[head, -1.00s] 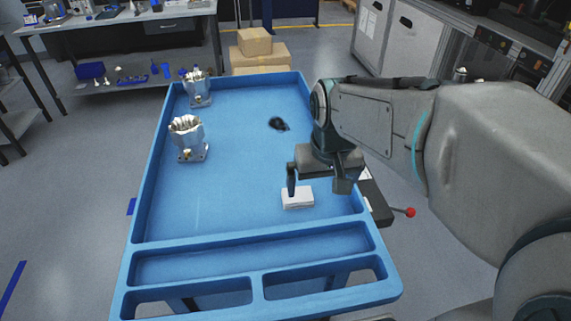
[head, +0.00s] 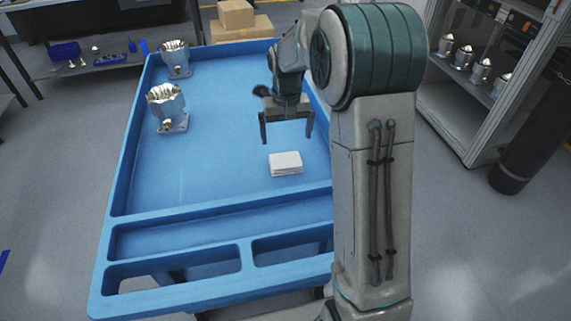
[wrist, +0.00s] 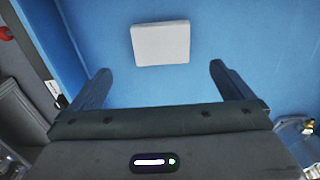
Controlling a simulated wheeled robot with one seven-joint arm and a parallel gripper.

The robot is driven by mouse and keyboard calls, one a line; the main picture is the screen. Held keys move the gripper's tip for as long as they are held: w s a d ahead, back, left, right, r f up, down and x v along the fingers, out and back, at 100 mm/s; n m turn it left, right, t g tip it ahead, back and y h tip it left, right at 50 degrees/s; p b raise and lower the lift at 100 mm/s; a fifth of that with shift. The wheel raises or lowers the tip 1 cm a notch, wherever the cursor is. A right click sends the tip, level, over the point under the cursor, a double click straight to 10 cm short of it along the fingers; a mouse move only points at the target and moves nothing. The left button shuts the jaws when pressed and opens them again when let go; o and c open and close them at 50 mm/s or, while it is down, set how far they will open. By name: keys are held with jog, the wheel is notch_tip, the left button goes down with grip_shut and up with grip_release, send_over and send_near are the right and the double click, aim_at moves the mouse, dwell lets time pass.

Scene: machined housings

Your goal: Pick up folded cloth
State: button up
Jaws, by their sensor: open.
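The folded cloth (head: 285,163) is a small white, flat, layered rectangle lying on the blue tray table (head: 225,170), near the low divider. In the wrist view the cloth (wrist: 160,43) lies ahead of the fingertips, roughly between their lines. My gripper (head: 287,138) is open and empty, with its fingers pointing down, above the tray and behind the cloth as the head sees it. In the wrist view both fingers (wrist: 158,72) are spread wide and apart from the cloth.
Two metal housings (head: 166,108) (head: 175,60) stand along the tray's left side. Cardboard boxes (head: 238,20) stand beyond the tray. A cabinet with more housings (head: 480,72) is at right. The tray's middle is clear.

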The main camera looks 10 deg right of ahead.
aim_at(286, 160)
notch_tip(286, 160, down, 10)
jog(key=shift+w+a+r, duration=0.1)
jog(key=shift+w+r, duration=0.05)
jog(key=shift+r, duration=0.1)
jog(key=c, duration=0.8)
